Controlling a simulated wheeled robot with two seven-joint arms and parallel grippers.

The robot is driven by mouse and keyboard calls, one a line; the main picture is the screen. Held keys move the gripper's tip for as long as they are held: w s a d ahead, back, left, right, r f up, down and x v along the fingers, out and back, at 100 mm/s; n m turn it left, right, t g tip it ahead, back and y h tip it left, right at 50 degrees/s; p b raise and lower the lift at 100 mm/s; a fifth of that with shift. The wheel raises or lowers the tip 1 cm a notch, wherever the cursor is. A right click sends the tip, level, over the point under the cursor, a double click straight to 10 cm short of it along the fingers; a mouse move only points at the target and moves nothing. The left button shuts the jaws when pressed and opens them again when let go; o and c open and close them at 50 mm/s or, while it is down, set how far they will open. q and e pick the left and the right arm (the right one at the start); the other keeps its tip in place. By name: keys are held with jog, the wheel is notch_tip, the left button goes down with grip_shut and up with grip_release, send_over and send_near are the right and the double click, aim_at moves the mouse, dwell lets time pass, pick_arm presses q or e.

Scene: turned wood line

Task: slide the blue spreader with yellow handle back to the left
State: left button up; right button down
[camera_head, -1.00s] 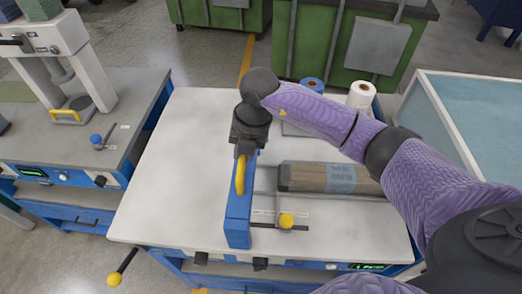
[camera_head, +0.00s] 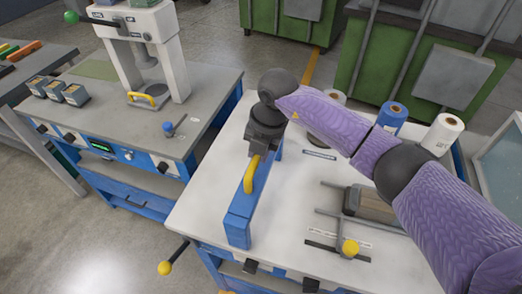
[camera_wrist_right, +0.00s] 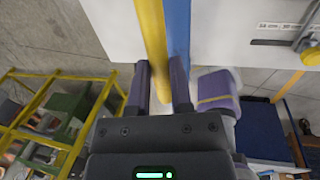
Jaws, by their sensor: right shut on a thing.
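The blue spreader (camera_head: 238,222) is a long upright bar with a yellow handle (camera_head: 251,175) along its top. It stands on the white tabletop, left of the wood block. My right gripper (camera_head: 256,150) is over its far part, shut on the yellow handle. In the right wrist view the fingers of my right gripper (camera_wrist_right: 160,85) stand on either side of the yellow handle (camera_wrist_right: 152,35), with the blue bar (camera_wrist_right: 177,30) beside it. The far end of the spreader is partly hidden by my gripper. My left gripper is not in view.
A wood block (camera_head: 372,206) with metal rods lies right of the spreader, beside a yellow-knobbed slider (camera_head: 349,247). Blue (camera_head: 391,118) and white (camera_head: 441,133) rolls stand at the back right. A grey bench with a white press (camera_head: 176,55) is at left. The tabletop left of the spreader is clear.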

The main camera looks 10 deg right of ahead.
aim_at(265, 170)
jog(key=shift+w+a+r, duration=0.1)
jog(key=shift+a, duration=0.05)
jog(key=c, duration=0.9)
grip_release()
jog(key=o, duration=0.4)
jog(key=shift+w+a, duration=0.1)
jog(key=shift+a, duration=0.05)
jog(key=shift+c, duration=0.2)
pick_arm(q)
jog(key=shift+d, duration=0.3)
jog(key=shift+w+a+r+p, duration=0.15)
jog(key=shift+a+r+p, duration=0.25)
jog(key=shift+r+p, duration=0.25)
pick_arm(e)
notch_tip(265, 170, up, 10)
jog(key=s+d, duration=0.1)
jog(key=shift+d+f, duration=0.2)
jog(key=shift+d, duration=0.2)
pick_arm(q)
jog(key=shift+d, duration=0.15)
pick_arm(e)
jog(key=shift+s, duration=0.1)
